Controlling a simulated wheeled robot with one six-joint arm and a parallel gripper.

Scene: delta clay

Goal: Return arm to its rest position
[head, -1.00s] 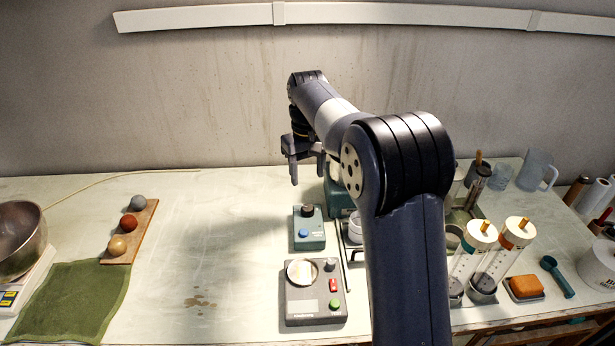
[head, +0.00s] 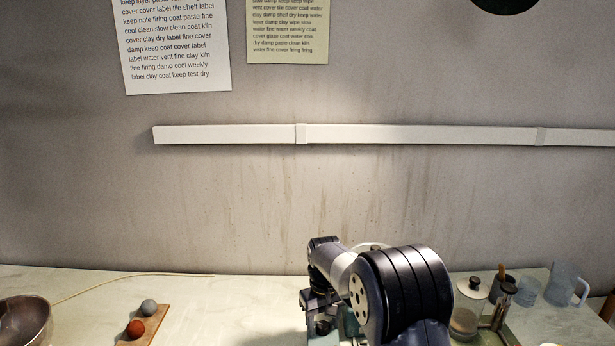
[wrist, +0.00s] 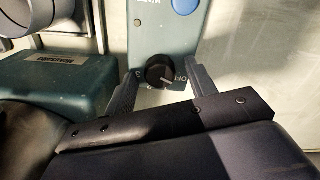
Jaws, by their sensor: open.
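My gripper (wrist: 164,74) shows in the wrist view with its two dark fingers spread apart and nothing held between them. A black knob (wrist: 160,72) with lettering beside it appears between the fingertips, on a teal box (wrist: 160,35) with a blue button. I cannot tell how far above the knob the fingers are. In the head view my arm is bent at the lower middle, over the back of the table. The gripper is small there and partly hidden by the arm and the picture's lower edge.
Another teal box (wrist: 58,85) lies left in the wrist view. In the head view a metal bowl (head: 22,318) and a board (head: 150,328) with clay balls stand left. A white rail (head: 400,133) crosses the wall.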

